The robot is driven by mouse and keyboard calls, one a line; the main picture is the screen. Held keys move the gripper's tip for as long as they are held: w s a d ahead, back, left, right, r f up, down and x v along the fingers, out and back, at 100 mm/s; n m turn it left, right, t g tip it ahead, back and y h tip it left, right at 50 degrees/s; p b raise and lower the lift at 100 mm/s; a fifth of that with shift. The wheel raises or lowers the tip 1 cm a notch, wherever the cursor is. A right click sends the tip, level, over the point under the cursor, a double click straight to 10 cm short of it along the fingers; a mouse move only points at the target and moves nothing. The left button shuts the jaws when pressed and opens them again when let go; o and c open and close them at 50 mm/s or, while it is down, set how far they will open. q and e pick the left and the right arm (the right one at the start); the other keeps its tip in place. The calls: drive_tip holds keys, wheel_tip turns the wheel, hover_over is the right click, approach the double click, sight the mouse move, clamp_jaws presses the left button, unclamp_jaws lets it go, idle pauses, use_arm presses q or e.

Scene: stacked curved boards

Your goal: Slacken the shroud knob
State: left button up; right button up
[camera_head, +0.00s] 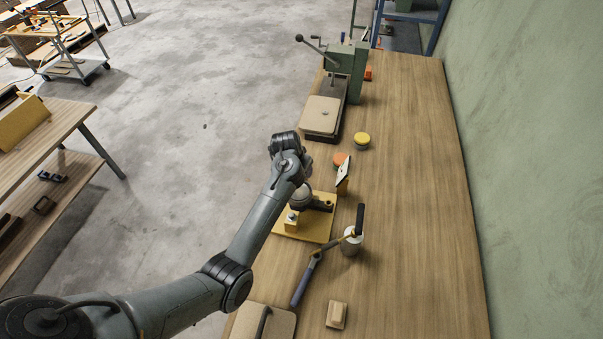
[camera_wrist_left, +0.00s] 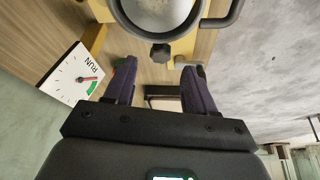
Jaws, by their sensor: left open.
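The shroud knob (camera_wrist_left: 161,54), small, dark and lobed, sits at the lower edge of a pale round shroud (camera_wrist_left: 158,12) in the left wrist view. My left gripper (camera_wrist_left: 159,75) is open, its two dark purple fingers spread either side of the knob's line; the knob appears just beyond the fingertips, and contact does not show. A white dial panel (camera_wrist_left: 76,78) marked RUN is on the left, its red pointer turned away from the green band.
The wooden bench (camera_head: 405,190) runs along a green wall. A yellow-lidded tin (camera_head: 361,140) and a green press (camera_head: 347,68) stand behind. The bench's right side is clear.

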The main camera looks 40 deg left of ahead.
use_arm(q)
drive_tip(key=shift+x, duration=2)
clamp_jaws()
drive_tip(key=n+p, duration=0.2)
drive_tip(key=p, duration=0.1)
drive_tip(key=shift+d+r+y, duration=0.1)
drive_tip(key=shift+r+y, duration=0.2)
drive_tip(key=shift+y, duration=0.1)
drive_tip(key=shift+f+n, duration=0.1)
drive_tip(key=shift+n, duration=0.3)
drive_tip(key=shift+f, duration=0.15)
